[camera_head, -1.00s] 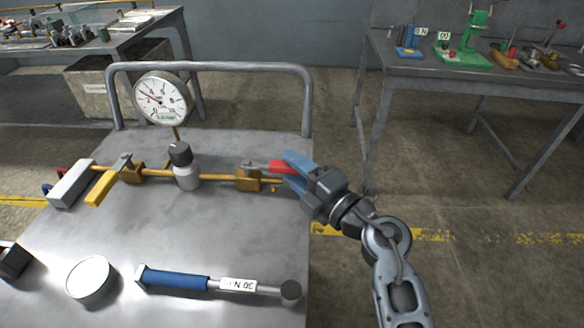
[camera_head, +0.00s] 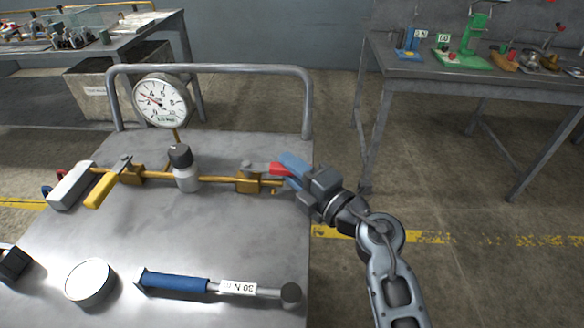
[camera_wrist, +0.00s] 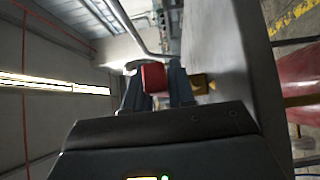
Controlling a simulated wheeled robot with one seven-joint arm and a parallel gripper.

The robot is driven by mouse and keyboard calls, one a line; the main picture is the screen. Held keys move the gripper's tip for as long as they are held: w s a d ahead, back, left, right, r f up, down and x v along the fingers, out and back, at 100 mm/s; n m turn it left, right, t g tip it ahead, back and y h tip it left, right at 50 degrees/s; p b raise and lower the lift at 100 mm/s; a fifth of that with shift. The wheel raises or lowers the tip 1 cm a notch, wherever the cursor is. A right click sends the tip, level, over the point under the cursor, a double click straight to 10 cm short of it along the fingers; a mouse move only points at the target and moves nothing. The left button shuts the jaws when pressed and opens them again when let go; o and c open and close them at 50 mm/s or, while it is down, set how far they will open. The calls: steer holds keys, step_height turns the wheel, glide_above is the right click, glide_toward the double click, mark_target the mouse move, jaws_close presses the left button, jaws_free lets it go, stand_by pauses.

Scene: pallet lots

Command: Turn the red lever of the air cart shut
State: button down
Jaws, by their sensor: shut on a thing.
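The red lever (camera_head: 279,168) sits on a brass valve (camera_head: 248,183) at the right end of the brass pipe on the air cart (camera_head: 220,225). The lever lies roughly in line with the pipe and points right. My gripper (camera_head: 285,167) is shut on the red lever from the right. In the wrist view the red lever (camera_wrist: 153,77) shows between the two blue-grey fingers. A yellow lever (camera_head: 101,188) on the left valve is turned across the pipe. A round gauge (camera_head: 162,100) stands behind the pipe.
A blue-handled torque tool (camera_head: 175,281) and a round tin (camera_head: 90,282) lie at the cart's front. The cart's rail (camera_head: 210,68) rises behind. Open floor lies to the right.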

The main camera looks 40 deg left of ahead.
mark_target(283, 174)
stand_by(0.3)
steer(key=shift+s+d+r+m+t+p, duration=0.1)
steer(key=shift+s+r+m+t+p, duration=0.4)
steer(key=shift+p, duration=0.65)
steer(key=t+p, duration=0.1)
steer(key=m+t+h+p, duration=0.1)
steer(key=p, duration=0.1)
steer(key=s+t+p, duration=0.1)
steer(key=shift+s+d+f+m+h, duration=0.1)
steer(key=shift+d+f+m+h, duration=0.1)
steer(key=shift+d+m+h, duration=0.15)
steer(key=shift+s+d+f+m+t+h+p, duration=0.1)
steer(key=shift+s+f+m+t+h+p, duration=0.1)
steer(key=shift+s+m+t+h+p, duration=0.3)
steer(key=shift+s+d+f+m+t+h+p, duration=0.15)
steer(key=shift+m+t+p, duration=0.3)
steer(key=shift+t, duration=0.35)
steer(key=shift+w+a, duration=0.1)
steer(key=c, duration=1)
jaws_free()
steer(key=shift+c, duration=0.2)
steer(key=shift+p+v, duration=0.85)
steer(key=shift+v, duration=3.05)
